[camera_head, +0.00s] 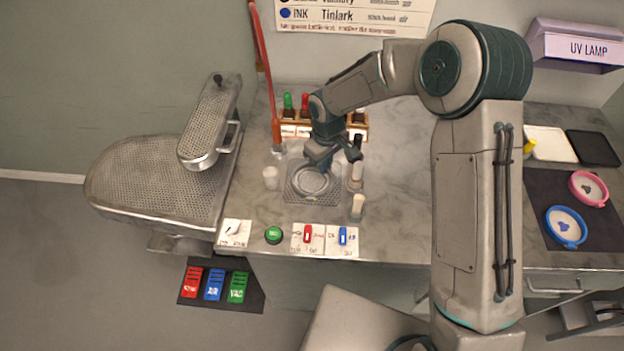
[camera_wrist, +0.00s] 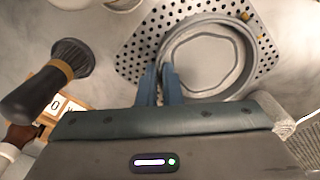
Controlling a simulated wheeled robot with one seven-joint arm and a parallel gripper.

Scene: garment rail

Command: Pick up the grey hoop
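The grey hoop (camera_head: 311,181) lies on or just above a perforated metal plate (camera_head: 329,199) at the middle of the counter. In the wrist view the hoop (camera_wrist: 240,83) is a round grey rim around a pale disc. My gripper (camera_head: 322,158) points down at the hoop's far side. In the wrist view its two blue-grey fingers (camera_wrist: 160,66) stand close together at the rim's left edge, with a narrow gap between them. Whether they clamp the rim is not clear.
A small cup (camera_head: 270,178) and pale-topped bottles (camera_head: 357,206) stand beside the plate. A bottle rack (camera_head: 296,129) is behind; a dark brush (camera_wrist: 50,85) is close to my gripper's left in the wrist view. Pink (camera_head: 588,177) and blue (camera_head: 566,242) hoops lie on the right mat.

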